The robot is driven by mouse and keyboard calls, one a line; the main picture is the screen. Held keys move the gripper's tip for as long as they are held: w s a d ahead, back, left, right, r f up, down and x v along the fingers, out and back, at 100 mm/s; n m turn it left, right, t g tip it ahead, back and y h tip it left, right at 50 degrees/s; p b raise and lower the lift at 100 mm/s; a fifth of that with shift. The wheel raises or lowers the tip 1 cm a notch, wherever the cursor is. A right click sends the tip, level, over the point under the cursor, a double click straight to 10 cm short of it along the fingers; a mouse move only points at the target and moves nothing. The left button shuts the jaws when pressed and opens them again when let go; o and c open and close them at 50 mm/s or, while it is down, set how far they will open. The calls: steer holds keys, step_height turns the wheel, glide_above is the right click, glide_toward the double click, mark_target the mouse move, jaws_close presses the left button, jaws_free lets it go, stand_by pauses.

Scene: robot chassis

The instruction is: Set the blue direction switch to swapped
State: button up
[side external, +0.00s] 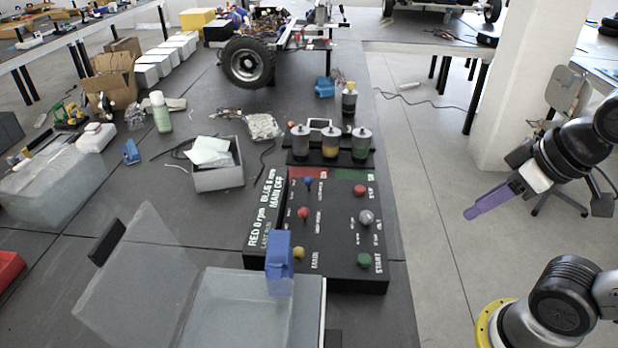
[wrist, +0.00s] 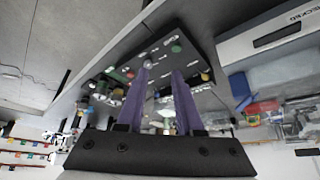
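The black control panel (side external: 335,235) lies on the table and also shows in the wrist view (wrist: 130,60). The blue-knobbed switch (side external: 308,181), which I take as the blue direction switch, is at its far left; its setting and label are too small to read. A red-knobbed switch (side external: 303,212) and a yellow-knobbed one (side external: 299,253) stand nearer. My gripper (side external: 470,214) is well to the right of the panel, above the floor, and touches nothing. In the wrist view its purple fingers (wrist: 162,75) are apart with nothing held between them; the blue knob is not clear there.
A red button (side external: 359,190), grey knob (side external: 366,217) and green button (side external: 364,261) line the panel's right side. A blue object (side external: 279,250) stands at its near left corner, beside a clear box (side external: 245,310). Three capped jars (side external: 330,143) stand behind the panel.

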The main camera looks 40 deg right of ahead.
steer(key=shift+w+m, duration=0.15)
steer(key=shift+m, duration=0.55)
steer(key=c, duration=0.5)
steer(key=w+r+m, duration=0.1)
steer(key=w+m, duration=0.1)
steer(key=w+r+m+t, duration=0.1)
steer(key=w+r+m, duration=0.3)
steer(key=shift+w+a+m, duration=0.2)
steer(key=shift+w+m, duration=0.05)
steer(key=shift+m, duration=0.15)
jaws_close()
steer(key=w+m, duration=0.6)
steer(key=w, duration=0.5)
steer(key=w+f+m+g, duration=0.2)
steer(key=w+f+m, duration=0.2)
steer(key=w+f, duration=0.8)
steer(key=shift+w+d+f+m+g+y, duration=0.3)
steer(key=shift+w+d+f, duration=0.05)
steer(key=shift+w, duration=0.05)
